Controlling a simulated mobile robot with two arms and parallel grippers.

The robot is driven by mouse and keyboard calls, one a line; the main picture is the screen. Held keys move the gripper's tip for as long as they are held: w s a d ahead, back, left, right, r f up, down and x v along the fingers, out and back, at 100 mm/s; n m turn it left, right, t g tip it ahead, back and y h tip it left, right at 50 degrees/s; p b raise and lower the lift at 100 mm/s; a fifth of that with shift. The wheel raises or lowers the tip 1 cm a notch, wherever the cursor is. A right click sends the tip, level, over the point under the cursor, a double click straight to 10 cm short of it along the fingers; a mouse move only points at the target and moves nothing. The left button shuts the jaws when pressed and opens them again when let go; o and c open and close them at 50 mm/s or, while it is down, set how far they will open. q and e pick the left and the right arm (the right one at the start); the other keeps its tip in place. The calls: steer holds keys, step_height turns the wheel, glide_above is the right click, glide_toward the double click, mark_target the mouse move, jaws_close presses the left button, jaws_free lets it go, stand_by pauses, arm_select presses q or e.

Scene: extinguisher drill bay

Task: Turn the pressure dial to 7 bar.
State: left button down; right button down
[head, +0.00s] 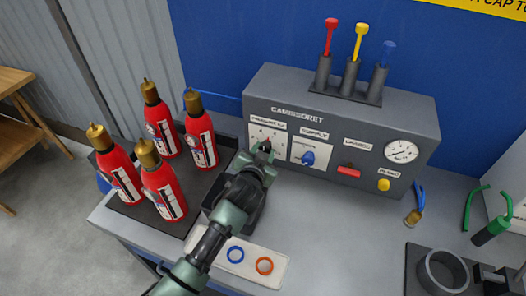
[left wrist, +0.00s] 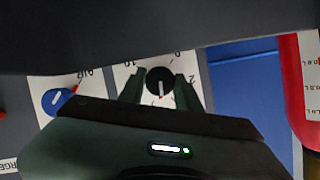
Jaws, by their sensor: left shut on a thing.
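The pressure dial (head: 266,144) is a black knob on a white plate at the left of the grey panel. My left gripper (head: 263,154) reaches it from the front and covers part of the plate. In the left wrist view the dial (left wrist: 160,78) sits between my two fingers, which are closed on its sides. That view is upside down; the marks 10, 0 and 2 show around the knob. The white pointer line runs down the picture, toward my gripper's body, which hides the marks there. My right gripper is not in view.
A blue supply knob (head: 308,158) is just right of the dial, then a red handle (head: 349,171), a round gauge (head: 401,151) and a yellow button (head: 384,185). Several red extinguishers stand on a dark tray (head: 133,211) at left. A light strip (head: 262,275) with two rings lies in front.

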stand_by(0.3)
arm_select(q)
steer(key=c, duration=1)
jaws_free()
steer(key=b+v, duration=0.1)
steer(key=v, duration=0.6)
steer(key=shift+s, duration=0.4)
steer(key=shift+r, duration=0.1)
